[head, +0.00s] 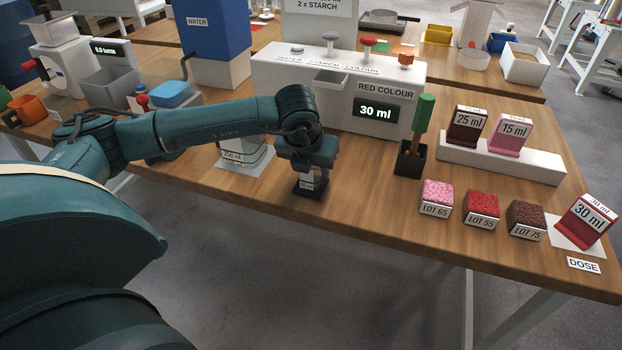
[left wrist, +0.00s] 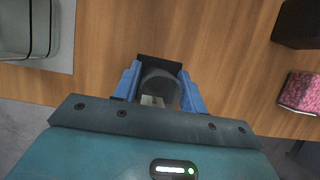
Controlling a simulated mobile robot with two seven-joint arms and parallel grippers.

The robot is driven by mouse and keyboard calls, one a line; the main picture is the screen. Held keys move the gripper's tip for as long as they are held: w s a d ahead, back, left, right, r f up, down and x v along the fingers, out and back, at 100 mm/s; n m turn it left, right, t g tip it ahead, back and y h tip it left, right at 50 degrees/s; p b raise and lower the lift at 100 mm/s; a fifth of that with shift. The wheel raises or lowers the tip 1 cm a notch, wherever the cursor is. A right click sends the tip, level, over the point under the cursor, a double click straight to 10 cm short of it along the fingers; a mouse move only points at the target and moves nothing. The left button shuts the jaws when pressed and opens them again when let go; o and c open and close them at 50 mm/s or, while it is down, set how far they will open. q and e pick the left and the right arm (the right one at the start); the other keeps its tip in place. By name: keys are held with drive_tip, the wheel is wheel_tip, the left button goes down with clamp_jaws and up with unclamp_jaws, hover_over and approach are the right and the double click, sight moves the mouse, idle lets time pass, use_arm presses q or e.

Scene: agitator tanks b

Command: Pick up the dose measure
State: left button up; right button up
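The dose measure (head: 307,181), a small piece with a white label, stands in a dark holder (head: 310,192) at the table's front edge. In the left wrist view the measure shows as a dark grey round piece (left wrist: 160,88) above the black holder (left wrist: 158,60). My left gripper (head: 306,165) is over it, pointing down. Its blue fingers (left wrist: 160,92) stand apart, one on each side of the grey piece. The gaps look very small, and contact is not clear. The gripper hides the upper part of the measure. My right gripper is not in view.
A larger labelled container (head: 243,150) stands close on the left. On the right are a dark holder with a green-handled tool (head: 421,118), several LOT blocks (head: 480,209) and a 30 ml red block (head: 586,221). The dispenser (head: 340,90) stands behind.

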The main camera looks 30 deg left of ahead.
use_arm(q)
drive_tip(key=c, duration=0.6)
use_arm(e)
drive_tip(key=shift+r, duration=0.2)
use_arm(q)
drive_tip(key=shift+o, duration=0.2)
wheel_tip(320, 180, up, 9)
drive_tip(key=s+d+n+g+p, duration=0.3)
drive_tip(key=s+d+n+g, duration=0.1)
drive_tip(key=n, duration=1.2)
drive_tip(key=s+d+n+g+h+p, duration=0.1)
drive_tip(key=s+d+n+g+p, duration=0.2)
drive_tip(key=n, duration=1.4)
drive_tip(key=s+d+g, duration=0.1)
drive_tip(key=s+d, duration=0.3)
drive_tip(key=shift+g+p, duration=0.4)
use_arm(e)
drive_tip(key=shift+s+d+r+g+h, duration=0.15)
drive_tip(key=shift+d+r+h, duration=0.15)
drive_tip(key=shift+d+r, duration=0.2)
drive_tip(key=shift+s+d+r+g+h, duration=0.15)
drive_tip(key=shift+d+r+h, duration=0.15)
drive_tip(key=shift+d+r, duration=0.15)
use_arm(q)
drive_tip(key=shift+d+r, duration=0.1)
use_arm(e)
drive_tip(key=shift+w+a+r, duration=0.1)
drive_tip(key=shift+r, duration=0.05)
